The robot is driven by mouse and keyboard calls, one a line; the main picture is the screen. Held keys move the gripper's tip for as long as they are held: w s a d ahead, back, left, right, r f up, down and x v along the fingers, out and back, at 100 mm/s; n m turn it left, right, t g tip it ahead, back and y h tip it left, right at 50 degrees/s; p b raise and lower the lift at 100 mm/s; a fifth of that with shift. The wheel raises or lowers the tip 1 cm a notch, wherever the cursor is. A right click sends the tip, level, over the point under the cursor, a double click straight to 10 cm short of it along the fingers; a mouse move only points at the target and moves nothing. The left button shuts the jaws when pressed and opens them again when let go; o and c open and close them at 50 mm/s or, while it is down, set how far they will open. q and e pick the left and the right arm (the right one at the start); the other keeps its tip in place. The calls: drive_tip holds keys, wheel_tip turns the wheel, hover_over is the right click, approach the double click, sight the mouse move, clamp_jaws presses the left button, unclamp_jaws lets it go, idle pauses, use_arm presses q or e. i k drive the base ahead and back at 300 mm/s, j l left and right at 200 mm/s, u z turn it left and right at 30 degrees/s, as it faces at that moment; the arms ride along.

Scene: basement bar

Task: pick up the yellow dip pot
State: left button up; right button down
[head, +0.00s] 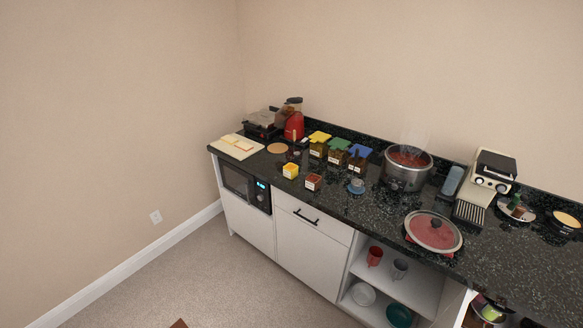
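The yellow dip pot (291,170) is a small pot with yellow contents and a white label. It stands upright near the front edge of the dark speckled counter (385,213), left of centre. A similar pot with dark red contents (313,182) stands to its right, a little apart. Neither of my grippers is in the head view.
Behind the pots stand jars with yellow (319,138), green (339,143) and blue (360,151) lids. A cutting board (236,146) is at the left end. The carpet floor (215,280) in front is largely clear.

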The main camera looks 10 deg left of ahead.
sight(290, 170)
drive_tip(key=i+j+z, duration=0.25)
drive_tip(key=i+j, duration=0.2)
drive_tip(key=i, duration=0.15)
drive_tip(key=i+j+z, duration=0.15)
drive_tip(key=i, duration=0.2)
